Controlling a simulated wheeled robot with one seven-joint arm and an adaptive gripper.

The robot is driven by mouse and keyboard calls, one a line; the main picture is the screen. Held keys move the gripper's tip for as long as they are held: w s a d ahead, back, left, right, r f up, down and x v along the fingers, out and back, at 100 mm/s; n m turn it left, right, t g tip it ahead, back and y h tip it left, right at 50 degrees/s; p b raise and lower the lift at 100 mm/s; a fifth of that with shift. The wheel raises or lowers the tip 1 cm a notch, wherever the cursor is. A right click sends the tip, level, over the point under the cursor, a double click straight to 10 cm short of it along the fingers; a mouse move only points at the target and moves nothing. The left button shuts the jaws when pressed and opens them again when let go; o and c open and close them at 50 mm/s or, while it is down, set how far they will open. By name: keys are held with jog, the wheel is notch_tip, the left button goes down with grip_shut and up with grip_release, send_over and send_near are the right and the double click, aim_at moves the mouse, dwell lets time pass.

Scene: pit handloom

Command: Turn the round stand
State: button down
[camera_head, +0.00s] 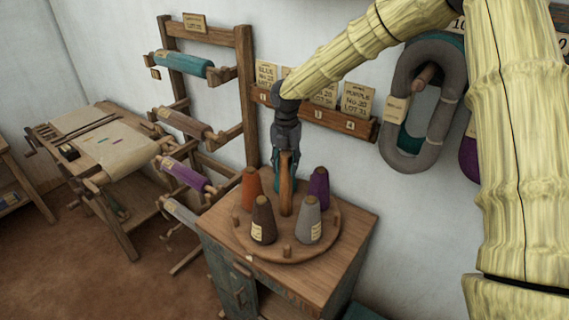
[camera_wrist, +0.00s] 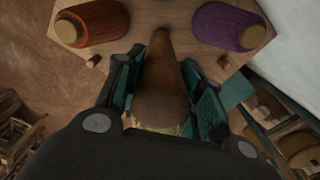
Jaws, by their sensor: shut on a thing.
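The round stand (camera_head: 272,244) is a wooden disc on top of a small cabinet. Several thread cones stand on it: an orange cone (camera_head: 251,188), a brown cone (camera_head: 264,222), a grey cone (camera_head: 308,220) and a purple cone (camera_head: 319,188). A wooden post (camera_head: 287,190) rises from the middle of the disc. My gripper (camera_head: 286,172) reaches down from above and is shut on this post. In the wrist view the post (camera_wrist: 162,85) lies between the two teal finger pads, with the orange cone (camera_wrist: 92,20) and the purple cone (camera_wrist: 228,25) beyond.
The cabinet (camera_head: 330,262) stands against the white wall. A rack with fabric rolls (camera_head: 184,64) is at its left, and a low work table (camera_head: 100,150) is farther left. A label rail (camera_head: 320,116) and hanging yarn hanks (camera_head: 425,105) are on the wall close behind.

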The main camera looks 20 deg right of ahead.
jog(key=shift+f, duration=0.1)
jog(key=c, duration=0.9)
grip_release()
notch_tip(320, 180, up, 12)
